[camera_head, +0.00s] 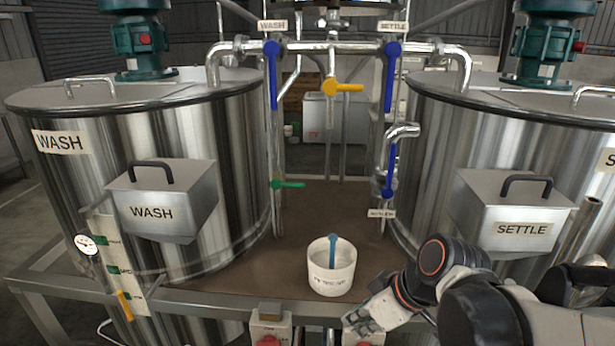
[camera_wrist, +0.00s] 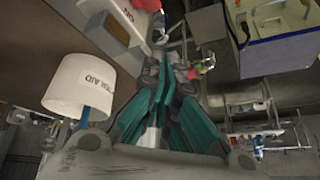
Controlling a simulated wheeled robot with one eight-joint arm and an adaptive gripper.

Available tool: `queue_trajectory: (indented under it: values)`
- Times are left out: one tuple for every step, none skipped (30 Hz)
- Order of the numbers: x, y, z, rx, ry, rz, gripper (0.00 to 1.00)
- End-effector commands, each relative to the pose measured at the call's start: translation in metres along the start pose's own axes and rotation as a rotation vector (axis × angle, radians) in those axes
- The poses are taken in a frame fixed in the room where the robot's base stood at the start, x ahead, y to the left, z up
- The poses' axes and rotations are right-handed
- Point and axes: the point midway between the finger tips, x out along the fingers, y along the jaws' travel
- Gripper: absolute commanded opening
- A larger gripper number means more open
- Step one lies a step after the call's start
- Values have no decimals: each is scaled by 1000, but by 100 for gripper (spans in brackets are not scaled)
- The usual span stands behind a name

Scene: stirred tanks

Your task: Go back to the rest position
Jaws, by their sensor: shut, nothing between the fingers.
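My gripper (camera_head: 362,320) is low at the front edge of the bench in the head view, to the right of and below a white tub (camera_head: 333,268). In the wrist view its teal-lined fingers (camera_wrist: 163,75) are together, with nothing seen between them. The tub also shows at the left of the wrist view (camera_wrist: 78,88), apart from the fingers, and its label ends in "AID". A blue handle (camera_head: 333,248) sticks up out of the tub. My arm comes in from the lower right.
A steel WASH tank (camera_head: 100,200) stands left and a SETTLE tank (camera_head: 480,130) right, each with a handled box. Pipes with blue, yellow and green valve levers (camera_head: 345,87) run between them. Control boxes (camera_head: 270,328) sit at the bench front. The brown bench top behind the tub is clear.

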Motion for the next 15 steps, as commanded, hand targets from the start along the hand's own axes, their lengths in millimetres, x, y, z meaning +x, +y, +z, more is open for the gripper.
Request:
queue_trajectory:
  values:
    - [-7, 1, 8, 52, -6, 39, 0]
    - [-11, 2, 12, 89, -9, 63, 0]
    - [-17, 4, 17, 135, -11, 97, 0]
    - [-22, 6, 21, 170, -12, 123, 0]
    - [-26, 7, 25, 204, -11, 148, 0]
    - [-32, 9, 30, 249, -8, 182, 0]
    - [-37, 10, 35, 282, -5, 206, 0]
    - [-41, 12, 39, 316, 0, 232, 0]
    - [-47, 13, 45, 359, 7, 264, 0]
    - [-52, 14, 49, 392, 15, 289, 0]
    - [-56, 15, 53, 423, 21, 312, 0]
    - [-61, 17, 58, 462, 33, 343, 0]
    - [-65, 17, 62, 490, 42, 364, 0]
    - [-68, 18, 66, 516, 52, 384, 0]
    - [-73, 19, 70, 548, 64, 408, 0]
